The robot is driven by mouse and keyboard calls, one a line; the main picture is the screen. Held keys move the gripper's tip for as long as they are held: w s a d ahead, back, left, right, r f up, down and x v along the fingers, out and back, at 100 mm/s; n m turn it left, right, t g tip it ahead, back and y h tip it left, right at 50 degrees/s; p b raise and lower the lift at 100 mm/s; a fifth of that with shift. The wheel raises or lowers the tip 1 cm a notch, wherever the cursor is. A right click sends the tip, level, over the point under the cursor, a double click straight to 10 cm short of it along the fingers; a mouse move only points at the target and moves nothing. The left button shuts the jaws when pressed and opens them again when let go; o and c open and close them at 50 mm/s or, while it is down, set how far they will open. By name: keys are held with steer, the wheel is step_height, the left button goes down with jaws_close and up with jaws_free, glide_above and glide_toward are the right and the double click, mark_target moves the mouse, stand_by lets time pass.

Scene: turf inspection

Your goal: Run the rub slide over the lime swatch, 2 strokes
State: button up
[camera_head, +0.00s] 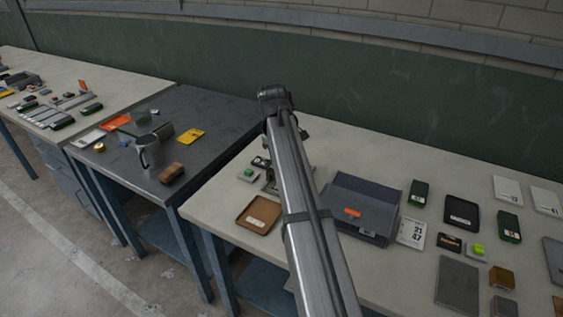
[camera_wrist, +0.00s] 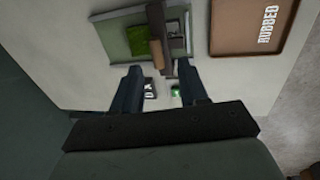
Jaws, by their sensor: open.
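In the wrist view a green textured swatch (camera_wrist: 139,39), likely the lime swatch, lies on a pale green-grey base (camera_wrist: 113,39). A dark bar with a brown grip (camera_wrist: 156,52), which looks like the rub slide, crosses the base just right of the swatch. My gripper (camera_wrist: 160,72) is open, its two fingers apart and pointing towards the grip. The grip shows in line with the gap; I cannot tell the height between them. Nothing is seen held. In the head view my arm hides most of this fixture (camera_head: 268,182).
A brown tray (camera_wrist: 233,48) marked RUBBED lies beside the fixture; it also shows in the head view (camera_head: 243,222). A small green item (camera_wrist: 177,91) lies near the right finger. A dark grey bin (camera_head: 372,190) stands to the right, with several cards and blocks beyond it.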

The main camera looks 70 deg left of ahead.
step_height(320, 180, up, 9)
steer(key=s+d, duration=0.1)
steer(key=shift+s+d, duration=0.15)
stand_by(0.6)
